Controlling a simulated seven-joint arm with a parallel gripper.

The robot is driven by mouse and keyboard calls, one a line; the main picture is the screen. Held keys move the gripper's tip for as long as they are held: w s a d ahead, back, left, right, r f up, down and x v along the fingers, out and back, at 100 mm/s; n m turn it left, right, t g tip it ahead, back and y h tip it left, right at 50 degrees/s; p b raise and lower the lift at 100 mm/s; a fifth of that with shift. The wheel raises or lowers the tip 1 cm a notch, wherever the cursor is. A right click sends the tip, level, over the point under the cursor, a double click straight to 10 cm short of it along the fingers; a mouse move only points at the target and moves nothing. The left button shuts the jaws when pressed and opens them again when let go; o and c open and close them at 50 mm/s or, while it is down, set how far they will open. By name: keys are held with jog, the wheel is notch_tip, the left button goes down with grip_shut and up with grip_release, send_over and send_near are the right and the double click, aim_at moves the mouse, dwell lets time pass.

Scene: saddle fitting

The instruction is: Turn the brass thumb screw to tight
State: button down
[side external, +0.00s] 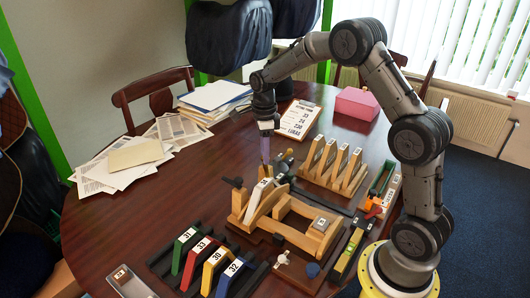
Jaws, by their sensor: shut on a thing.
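My gripper (266,158) points straight down over the back of the wooden fixture (316,237) in the middle of the table. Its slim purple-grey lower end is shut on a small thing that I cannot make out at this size. The brass thumb screw cannot be picked out; the fingertips and the dark parts around them hide that spot. A pale wooden saddle-like piece (262,197) with a white label stands tilted on the fixture, just in front of my gripper. Dark knobs or clamp parts (283,166) sit right beside the fingertips.
Several coloured numbered brackets (213,267) stand in dark rails at the front. A rack of wooden wedges (335,165) stands to the right, with a yellow level (350,250) in front of it. Behind are a clipboard (298,119), pink box (357,103) and papers (135,155).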

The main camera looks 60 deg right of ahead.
jog(key=shift+r, duration=0.15)
dwell(0.3)
jog(key=c, duration=0.6)
grip_release()
notch_tip(320, 180, up, 14)
jog(key=shift+w+f, duration=0.1)
jog(key=shift+f, duration=0.05)
